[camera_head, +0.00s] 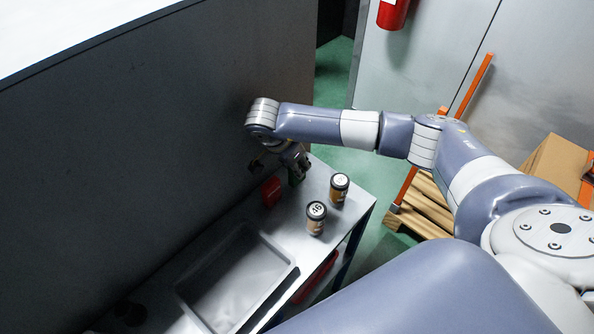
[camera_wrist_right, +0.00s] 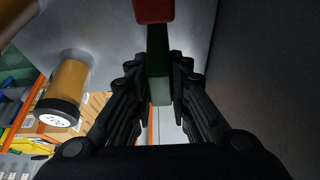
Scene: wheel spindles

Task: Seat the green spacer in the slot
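The green spacer (camera_wrist_right: 159,72) is a narrow upright block between the two fingers of my right gripper (camera_wrist_right: 160,82), which appear closed on its sides. In the head view the right gripper (camera_head: 293,163) is at the far end of the table, with the dark green spacer (camera_head: 298,173) at its tips. A red block (camera_head: 271,191) stands on the table just left of it. In the right wrist view the red block (camera_wrist_right: 153,9) is at the top, in line with the spacer; I cannot tell whether they touch. No slot is clearly visible. My left gripper is not in view.
Two dark-capped, labelled orange cylinders (camera_head: 340,188) (camera_head: 316,217) stand right of the gripper on the table. A grey tray (camera_head: 285,283) lies nearer. A dark wall (camera_head: 150,130) rises along the table's left side. A wooden pallet (camera_head: 430,206) is beyond the right edge.

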